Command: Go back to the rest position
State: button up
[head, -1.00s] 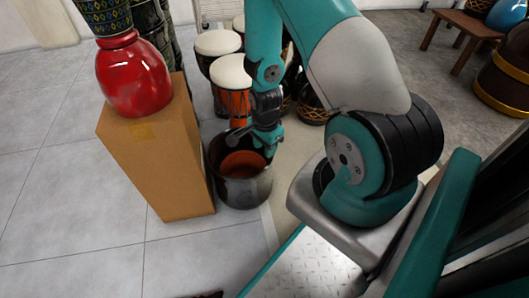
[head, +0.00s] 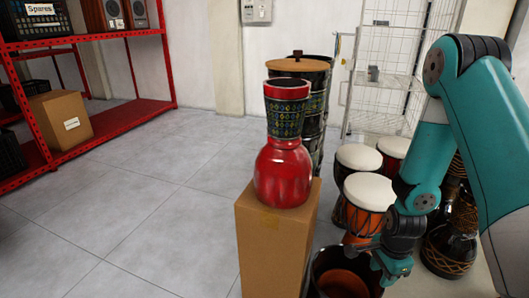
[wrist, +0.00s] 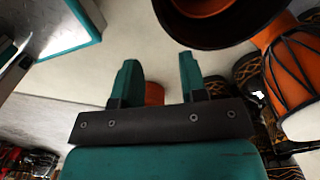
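My gripper (head: 376,264) hangs at the lower right of the head view, at the right side of a dark round pot (head: 318,270) with an orange-brown inside. In the wrist view my gripper (wrist: 158,70) has its two teal fingers well apart. Nothing is held between them; a small orange patch (wrist: 154,94) shows behind the gap. My arm (head: 425,165) reaches down from the upper right.
A red goblet drum (head: 284,178) stands on a cardboard box (head: 270,245) left of the pot. Several white-topped drums (head: 369,192) stand behind my gripper. A wire rack (head: 390,70) is at the back, red shelving (head: 120,110) at left. Grey floor (head: 150,190) is clear.

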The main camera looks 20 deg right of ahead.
jog(key=w+a+r+n+y+p, duration=0.1)
jog(key=a+r+n, duration=0.65)
jog(key=r, duration=0.25)
jog(key=a+r+n+y+p, duration=0.1)
jog(key=a+r+n+y, duration=0.1)
jog(key=a+r+n, duration=0.6)
jog(key=s+a+r+n+y, duration=0.1)
jog(key=s+a+r+n, duration=0.45)
jog(key=s+r, duration=0.2)
jog(key=s+a+r+n, duration=0.4)
jog(key=s+r+n, duration=0.2)
jog(key=r, duration=0.3)
notch_tip(320, 180, up, 37)
jog(key=w+m+p, duration=0.1)
jog(key=p, duration=3.7)
jog(key=shift+p, duration=0.3)
